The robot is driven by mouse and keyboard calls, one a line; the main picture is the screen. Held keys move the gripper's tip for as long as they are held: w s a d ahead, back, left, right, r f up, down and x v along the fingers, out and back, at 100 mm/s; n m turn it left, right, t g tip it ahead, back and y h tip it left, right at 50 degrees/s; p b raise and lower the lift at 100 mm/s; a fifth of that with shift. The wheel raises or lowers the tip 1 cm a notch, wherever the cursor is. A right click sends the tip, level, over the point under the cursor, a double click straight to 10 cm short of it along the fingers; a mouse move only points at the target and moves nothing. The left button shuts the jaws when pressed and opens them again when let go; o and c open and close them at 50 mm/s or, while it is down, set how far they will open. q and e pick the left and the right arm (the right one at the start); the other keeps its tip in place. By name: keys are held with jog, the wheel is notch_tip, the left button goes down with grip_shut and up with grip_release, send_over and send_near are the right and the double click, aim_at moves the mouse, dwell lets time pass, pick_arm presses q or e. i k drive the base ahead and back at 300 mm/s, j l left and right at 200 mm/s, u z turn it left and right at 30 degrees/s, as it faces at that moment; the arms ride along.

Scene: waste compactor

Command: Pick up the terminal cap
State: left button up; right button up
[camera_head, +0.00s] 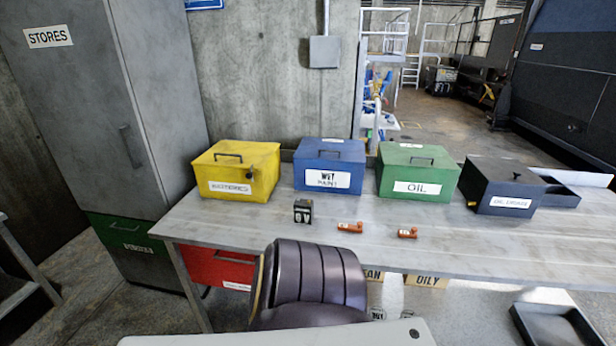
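Two small orange-red pieces lie apart on the workbench (480,245). The left orange piece (350,227) lies right of a small dark battery-like block (303,211) with white lettering. The right orange piece (407,232) lies in front of the green box. Both are too small to tell which, if either, is the terminal cap. Neither of my grippers shows in the head view, and nothing is seen holding either piece.
Lidded yellow (232,170), blue (329,165), green (416,172) and dark (505,187) boxes line the bench's back. A dark open tray (560,196) sits at right. A dark ribbed shape (310,280) hides part of the front edge. The bench front around the orange pieces is clear.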

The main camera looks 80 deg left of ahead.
aim_at(402, 234)
jog(key=u, duration=2.85)
